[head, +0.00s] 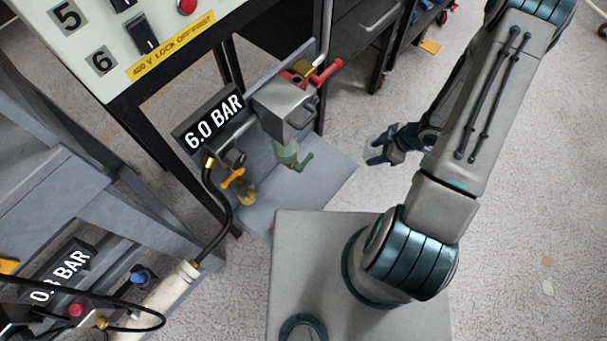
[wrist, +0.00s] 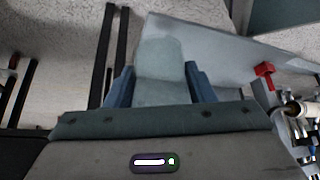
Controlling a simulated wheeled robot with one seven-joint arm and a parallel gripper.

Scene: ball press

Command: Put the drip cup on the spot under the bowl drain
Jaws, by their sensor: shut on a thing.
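My gripper (head: 380,152) is out to the right of the grey shelf, apart from it, in the head view. In the wrist view its two blue fingers (wrist: 160,88) are shut on a pale grey, round-edged thing (wrist: 160,62), which I take to be the drip cup.
A grey shelf (head: 318,178) lies below the bowl. A red handle (head: 326,72) sticks out above it; a red handle (wrist: 265,70) also shows in the wrist view. An orange lever (head: 234,178) and black hose (head: 222,215) stand left. Open floor lies right.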

